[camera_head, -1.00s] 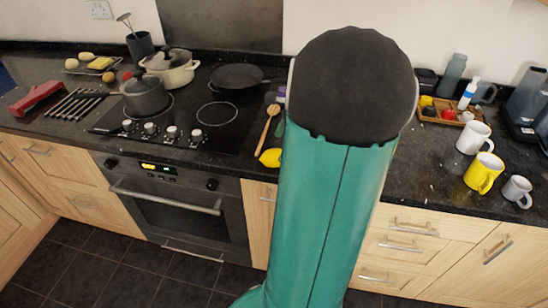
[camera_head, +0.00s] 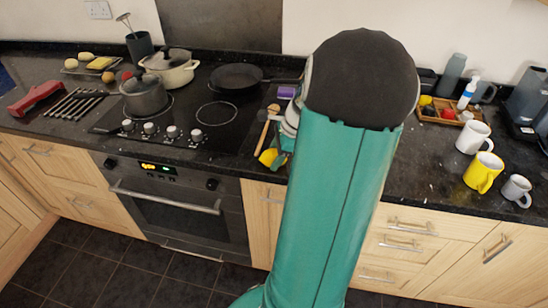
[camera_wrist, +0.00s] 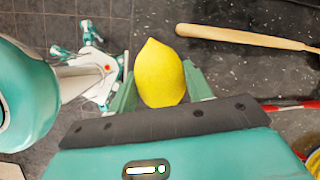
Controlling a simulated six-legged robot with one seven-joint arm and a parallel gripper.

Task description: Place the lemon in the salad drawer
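The yellow lemon (camera_head: 267,157) lies at the front edge of the dark counter, right of the hob. My gripper (camera_head: 279,155) is at the lemon, partly hidden behind my green arm. In the wrist view the lemon (camera_wrist: 160,75) sits between the two green fingers of my gripper (camera_wrist: 160,88), its tip pointing away from the palm. The fingers are close along both its sides; I cannot tell whether they press on it. Wooden drawers (camera_head: 405,240) show below the counter at the right, all shut; none is marked as the salad drawer.
A wooden spoon (camera_head: 264,130) lies just behind the lemon, and it also shows in the wrist view (camera_wrist: 245,38). Pots and a black pan (camera_head: 236,77) stand on the hob. Mugs (camera_head: 484,172) and a tray of small items (camera_head: 442,117) are at the right. The tiled floor is clear.

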